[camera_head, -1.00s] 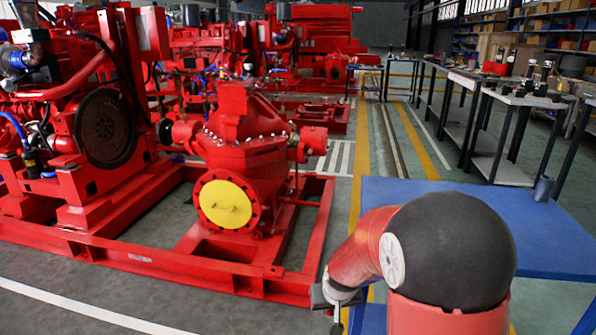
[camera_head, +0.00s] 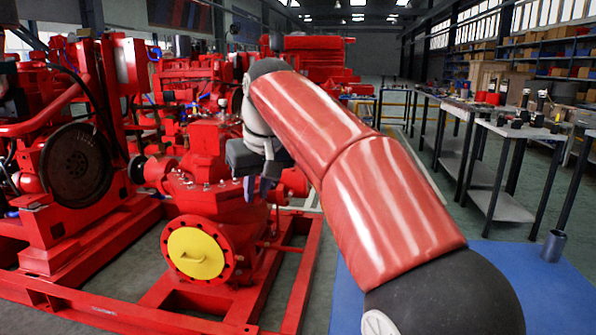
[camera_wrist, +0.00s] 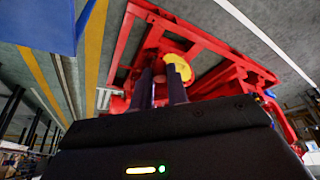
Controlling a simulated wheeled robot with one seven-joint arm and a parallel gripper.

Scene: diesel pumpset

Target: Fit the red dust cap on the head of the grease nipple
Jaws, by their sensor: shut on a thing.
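My gripper (camera_head: 262,188) hangs at the end of my raised arm, in front of the right part of the red pump (camera_head: 205,215) in the head view. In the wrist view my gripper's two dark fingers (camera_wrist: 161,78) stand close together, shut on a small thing. I take this to be the red dust cap, but it cannot be made out against the red behind. The pump, with its yellow disc (camera_wrist: 179,68), lies beyond the fingers in the wrist view. The grease nipple cannot be picked out in either view.
The red base frame (camera_head: 165,295) runs around the pump. A red engine with a dark wheel (camera_head: 75,163) stands to its left. A blue table top (camera_head: 500,270) with a grey cup (camera_head: 552,246) is at right. Workbenches (camera_head: 520,128) line the right side.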

